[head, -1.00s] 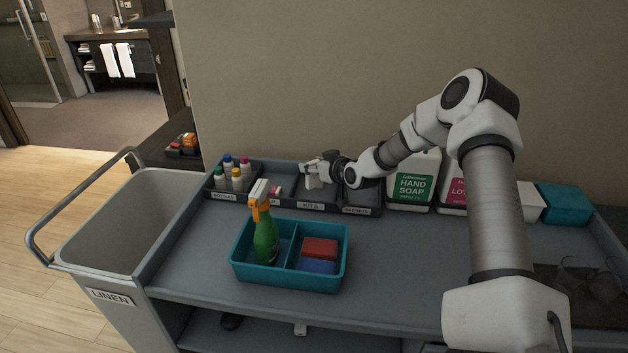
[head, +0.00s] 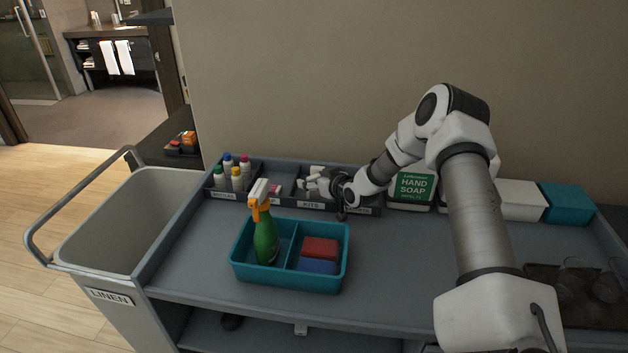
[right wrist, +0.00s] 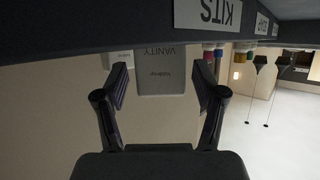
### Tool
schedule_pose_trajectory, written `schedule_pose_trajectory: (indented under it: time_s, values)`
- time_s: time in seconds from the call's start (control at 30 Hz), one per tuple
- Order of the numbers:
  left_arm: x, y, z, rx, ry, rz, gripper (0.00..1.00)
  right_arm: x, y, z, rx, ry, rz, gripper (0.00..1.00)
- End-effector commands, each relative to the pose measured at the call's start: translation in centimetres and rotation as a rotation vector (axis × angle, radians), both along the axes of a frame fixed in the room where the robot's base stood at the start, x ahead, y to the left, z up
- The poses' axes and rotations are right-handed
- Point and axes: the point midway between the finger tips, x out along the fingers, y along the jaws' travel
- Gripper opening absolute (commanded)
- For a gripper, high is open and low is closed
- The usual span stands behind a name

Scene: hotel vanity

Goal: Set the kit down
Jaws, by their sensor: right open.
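A pale kit marked VANITY (right wrist: 162,82) shows between the fingers of my right gripper (right wrist: 160,90) in the right wrist view. The fingers are open, with a visible gap on each side of the kit. In the head view my right gripper (head: 324,186) is low at the compartment labelled KITS (head: 311,205) in the organiser at the back of the cart. Pale items show around its fingertips there, too small to tell apart. The kit's far end is hidden behind the tray edge in the wrist view. My left gripper is not in view.
A teal caddy (head: 287,285) with a green spray bottle (head: 265,238) and sponges (head: 320,247) stands in front of the organiser. Small bottles (head: 236,178) fill the left compartment. A hand soap jug (head: 411,187) stands right of it.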

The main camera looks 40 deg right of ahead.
Motion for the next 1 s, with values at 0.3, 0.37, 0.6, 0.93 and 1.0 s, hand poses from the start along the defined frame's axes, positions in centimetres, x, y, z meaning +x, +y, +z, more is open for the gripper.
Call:
schedule_pose_trajectory:
  time_s: [0.3,0.37,0.6,0.93,1.0]
  values:
    - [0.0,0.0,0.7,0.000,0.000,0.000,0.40,-2.9,0.3,1.8,0.010,-0.004,-0.004,0.70]
    - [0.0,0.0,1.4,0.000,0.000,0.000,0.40,-4.4,0.3,2.7,0.011,-0.004,-0.008,0.70]
    - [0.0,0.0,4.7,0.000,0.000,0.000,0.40,-9.5,1.0,5.1,0.010,-0.002,-0.005,0.70]
    - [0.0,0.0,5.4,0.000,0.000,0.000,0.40,-11.1,1.3,4.9,0.000,0.000,0.000,0.70]
    - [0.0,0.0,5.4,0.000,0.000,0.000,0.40,-11.1,1.3,4.9,0.000,0.000,0.000,0.70]
